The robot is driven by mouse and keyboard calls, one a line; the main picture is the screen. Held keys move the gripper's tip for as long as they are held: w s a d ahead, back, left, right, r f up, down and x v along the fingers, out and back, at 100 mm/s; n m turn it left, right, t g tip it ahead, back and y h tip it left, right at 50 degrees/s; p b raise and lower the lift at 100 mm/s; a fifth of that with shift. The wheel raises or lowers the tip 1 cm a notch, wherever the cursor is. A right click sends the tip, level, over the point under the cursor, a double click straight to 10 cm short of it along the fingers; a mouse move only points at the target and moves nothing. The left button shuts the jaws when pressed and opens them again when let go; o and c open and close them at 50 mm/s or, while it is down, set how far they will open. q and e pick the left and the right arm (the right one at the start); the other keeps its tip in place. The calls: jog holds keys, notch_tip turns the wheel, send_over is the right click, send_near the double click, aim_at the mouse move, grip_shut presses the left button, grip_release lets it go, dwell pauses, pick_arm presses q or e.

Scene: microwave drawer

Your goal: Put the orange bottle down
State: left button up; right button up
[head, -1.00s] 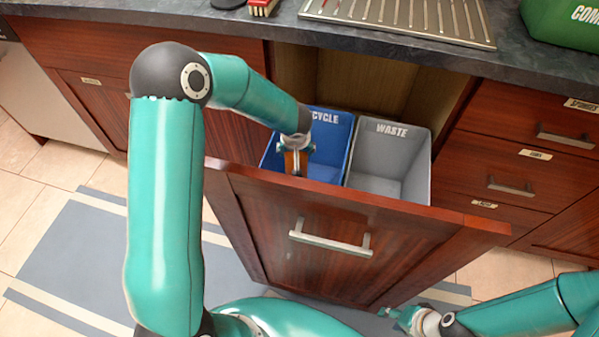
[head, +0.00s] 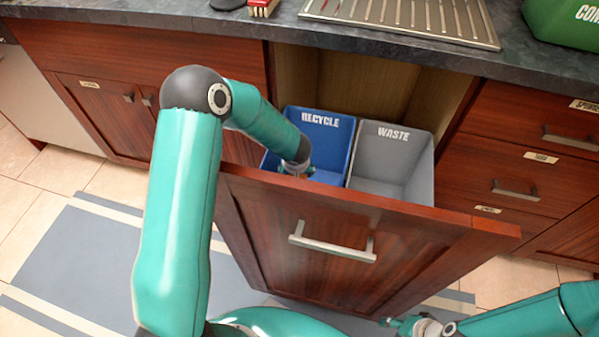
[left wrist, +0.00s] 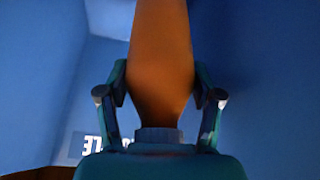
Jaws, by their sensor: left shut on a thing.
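The orange bottle (left wrist: 160,55) is upright in the picture of the left wrist view, between the two fingers of my left gripper (left wrist: 160,95), which is shut on it. Blue walls surround it there. In the head view my left gripper (head: 296,170) is lowered into the blue recycle bin (head: 335,152), mostly behind the drawer's front edge, and the bottle is hidden. My right gripper (head: 402,323) is at the lower right, in front of the drawer and apart from it; its fingers are too small to judge.
The drawer (head: 330,225) is pulled out and holds the blue bin and a grey waste bin (head: 395,165). The dark counter (head: 400,50) overhangs behind, with a metal drainer (head: 405,18), a red brush (head: 262,8) and a green compost container (head: 565,22).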

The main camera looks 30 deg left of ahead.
pick_arm(q)
jog(key=shift+f+b, duration=0.6)
jog(key=shift+b, duration=0.45)
jog(key=o, duration=1.1)
jog(key=shift+s, duration=0.1)
